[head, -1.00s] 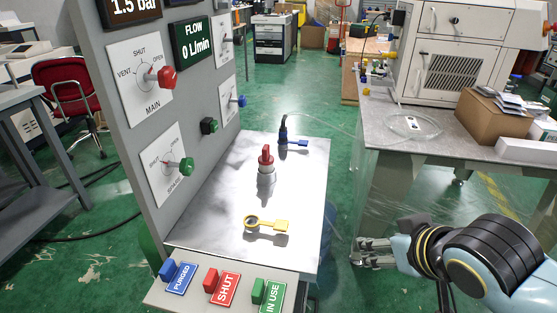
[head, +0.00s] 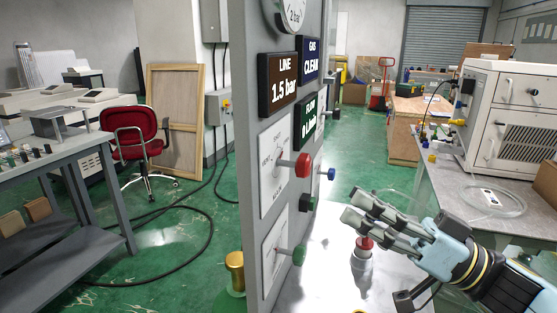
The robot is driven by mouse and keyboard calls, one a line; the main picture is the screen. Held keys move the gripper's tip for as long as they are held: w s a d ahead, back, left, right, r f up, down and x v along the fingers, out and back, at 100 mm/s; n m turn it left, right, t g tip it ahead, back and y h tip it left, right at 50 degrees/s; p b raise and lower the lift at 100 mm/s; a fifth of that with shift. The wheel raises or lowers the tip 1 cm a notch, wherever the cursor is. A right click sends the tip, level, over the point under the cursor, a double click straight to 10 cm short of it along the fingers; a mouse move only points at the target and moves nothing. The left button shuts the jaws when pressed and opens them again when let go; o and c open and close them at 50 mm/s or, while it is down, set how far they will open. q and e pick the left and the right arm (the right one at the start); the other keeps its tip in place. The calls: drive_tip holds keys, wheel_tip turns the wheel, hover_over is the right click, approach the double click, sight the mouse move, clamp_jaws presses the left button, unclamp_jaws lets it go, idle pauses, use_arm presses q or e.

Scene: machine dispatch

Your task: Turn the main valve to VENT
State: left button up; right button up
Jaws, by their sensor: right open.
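The main valve's red knob (head: 302,166) sticks out from its white dial plate (head: 270,172) on the grey upright panel (head: 250,130). I see the panel at a steep angle and cannot tell which mark the knob points to. My right gripper (head: 352,207) is open and empty. It is right of and lower than the red knob in the picture, apart from it, with its fingers pointing left toward the panel. My left gripper is not in view.
A green knob (head: 298,255) is below the main valve; blue (head: 331,174) and black (head: 308,202) knobs sit farther along. A red-topped grey fitting (head: 362,262) stands on the bench below my right gripper. Displays read LINE 1.5 bar (head: 278,82) and GAS CLEAR (head: 311,60).

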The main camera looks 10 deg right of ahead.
sight(309, 170)
drive_tip(key=p+x, duration=0.1)
drive_tip(key=x, duration=0.3)
drive_tip(key=shift+w+r+p, duration=0.15)
drive_tip(key=shift+r+p, duration=0.2)
drive_tip(key=shift+r, duration=0.2)
drive_tip(key=p+x, duration=0.1)
drive_tip(key=x, duration=0.2)
drive_tip(key=shift+w+a+f, duration=0.1)
drive_tip(key=shift+a, duration=0.15)
drive_tip(key=shift+x, duration=1.05)
drive_tip(key=shift+f, duration=0.1)
drive_tip(key=c, duration=0.4)
drive_tip(key=shift+c, duration=0.9)
clamp_jaws()
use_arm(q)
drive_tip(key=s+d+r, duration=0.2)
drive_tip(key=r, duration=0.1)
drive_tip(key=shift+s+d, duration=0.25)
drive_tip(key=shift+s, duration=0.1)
